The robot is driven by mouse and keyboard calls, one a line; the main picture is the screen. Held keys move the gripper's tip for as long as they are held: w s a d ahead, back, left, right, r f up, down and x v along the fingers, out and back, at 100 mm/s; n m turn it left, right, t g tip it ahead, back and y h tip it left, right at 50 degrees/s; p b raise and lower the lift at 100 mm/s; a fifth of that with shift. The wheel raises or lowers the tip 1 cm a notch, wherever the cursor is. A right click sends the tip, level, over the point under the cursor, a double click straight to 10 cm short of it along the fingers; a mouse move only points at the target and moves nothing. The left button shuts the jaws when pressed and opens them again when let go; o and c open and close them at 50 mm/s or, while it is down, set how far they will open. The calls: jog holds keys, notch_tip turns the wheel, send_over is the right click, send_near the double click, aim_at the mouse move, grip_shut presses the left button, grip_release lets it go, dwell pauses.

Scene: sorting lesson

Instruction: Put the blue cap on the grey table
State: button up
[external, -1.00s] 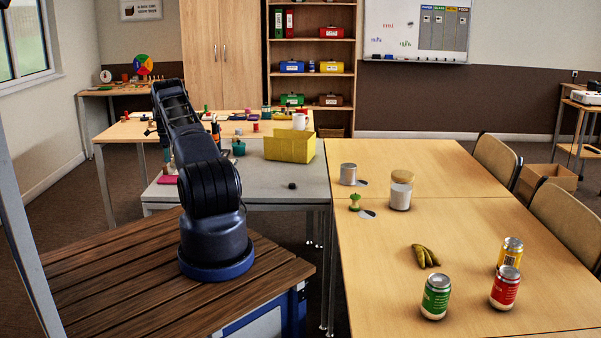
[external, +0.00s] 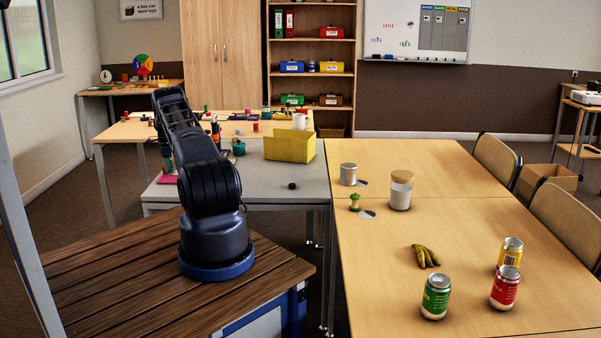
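The grey table (external: 262,190) stands beyond my base, left of the wooden tables. My arm (external: 190,150) reaches over its left part. My gripper is mostly hidden behind my own arm links, and its fingers cannot be made out. I cannot pick out a blue cap for certain among the small things near the arm. A small dark round object (external: 292,186) lies on the front right of the grey table; its colour looks black rather than blue.
A yellow box (external: 290,148) stands on the back of the grey table. A pink flat item (external: 167,179) lies at its left. A wooden table (external: 125,131) behind holds many small things. Cans, a jar and food scraps stand on the right tables (external: 385,285). The grey table's front middle is clear.

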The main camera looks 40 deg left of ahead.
notch_tip(320, 180, up, 12)
dwell(0.6)
jog(key=shift+r, duration=0.15)
